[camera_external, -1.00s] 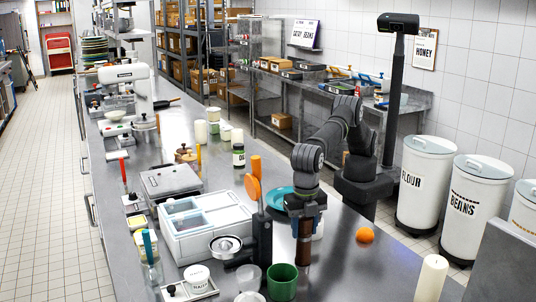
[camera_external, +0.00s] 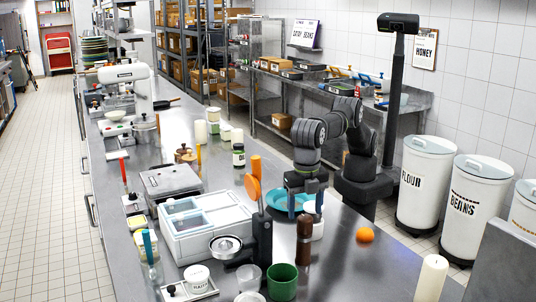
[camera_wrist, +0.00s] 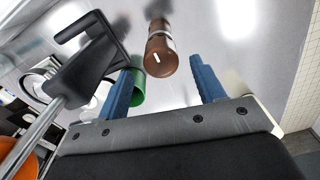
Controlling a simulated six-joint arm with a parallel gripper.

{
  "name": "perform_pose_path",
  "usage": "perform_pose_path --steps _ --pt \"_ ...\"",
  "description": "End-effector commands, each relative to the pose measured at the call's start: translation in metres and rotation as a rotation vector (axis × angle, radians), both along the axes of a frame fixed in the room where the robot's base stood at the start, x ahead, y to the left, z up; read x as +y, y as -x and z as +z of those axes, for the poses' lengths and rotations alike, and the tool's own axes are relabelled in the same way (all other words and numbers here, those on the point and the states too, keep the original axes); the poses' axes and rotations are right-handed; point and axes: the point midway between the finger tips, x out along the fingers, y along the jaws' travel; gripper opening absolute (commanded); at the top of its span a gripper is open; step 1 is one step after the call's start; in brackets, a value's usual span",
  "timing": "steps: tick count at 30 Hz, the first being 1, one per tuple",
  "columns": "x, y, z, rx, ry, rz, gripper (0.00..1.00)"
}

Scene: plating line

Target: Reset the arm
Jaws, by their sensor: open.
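My gripper (camera_external: 305,204) is open and empty above the steel counter, with its blue fingers apart. In the wrist view the two fingers of my gripper (camera_wrist: 165,88) are spread, and nothing is between them. A brown pepper mill (camera_external: 304,250) stands upright on the counter in front of my gripper, apart from it. The mill also shows in the wrist view (camera_wrist: 160,55), beyond the fingertips. A blue plate (camera_external: 282,199) lies just behind my gripper and is partly hidden by it.
A green cup (camera_external: 283,283) and a black stand (camera_external: 262,238) with an orange-topped tool are close left of the mill. A white bin (camera_external: 205,230) is further left. An orange (camera_external: 365,234) and a candle (camera_external: 431,279) are right. Clear counter lies around the orange.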

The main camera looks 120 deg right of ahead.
Motion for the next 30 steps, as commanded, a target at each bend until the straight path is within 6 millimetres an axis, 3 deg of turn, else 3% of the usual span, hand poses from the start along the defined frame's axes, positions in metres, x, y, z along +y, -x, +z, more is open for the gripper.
perform_pose_path --steps 6,17,23,30 --pt "0.0 0.0 0.01 0.001 0.001 0.0 0.62" --pt "0.0 0.0 0.008 0.001 0.001 0.0 0.62" --pt "0.0 0.001 -0.011 0.003 0.002 0.0 0.62" --pt "0.0 0.002 -0.057 0.003 0.002 0.0 0.62"
